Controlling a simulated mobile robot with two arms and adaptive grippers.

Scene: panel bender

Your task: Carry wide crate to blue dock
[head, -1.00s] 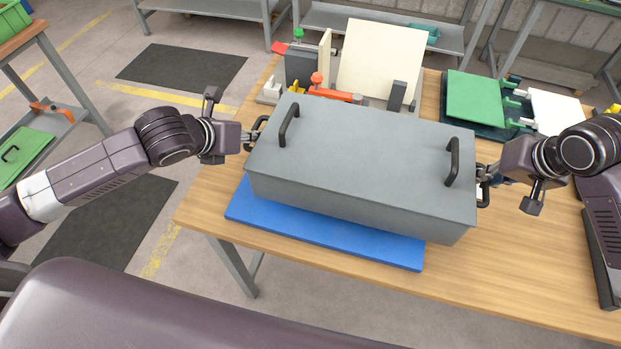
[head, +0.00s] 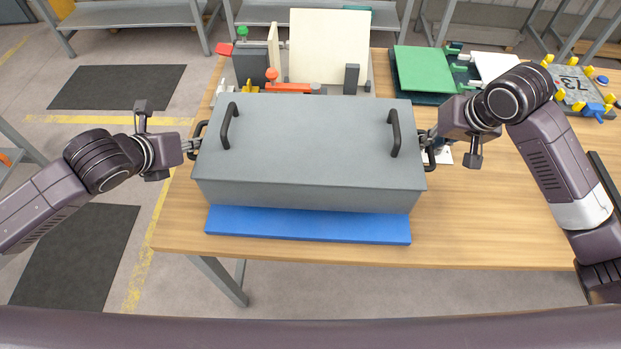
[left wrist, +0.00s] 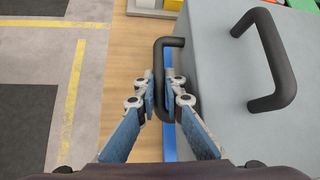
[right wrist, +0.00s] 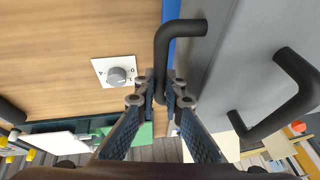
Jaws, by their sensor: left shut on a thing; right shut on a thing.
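The wide crate (head: 310,135) is a long grey lidded box with black handles on top and at both ends. It is level above the blue dock (head: 305,227), a flat blue slab whose front strip shows below the crate. I cannot tell whether they touch. My left gripper (head: 193,145) is shut on the left end handle, which also shows in the left wrist view (left wrist: 166,42). My right gripper (head: 428,140) is shut on the right end handle, also in the right wrist view (right wrist: 166,42). The crate hides most of the dock.
Behind the crate stands a fixture with a cream panel (head: 328,45) and a red clamp lever (head: 290,86). A green plate (head: 424,70) and a numbered grey block (head: 575,90) are at the back right. The wooden table (head: 500,215) is clear at the front right.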

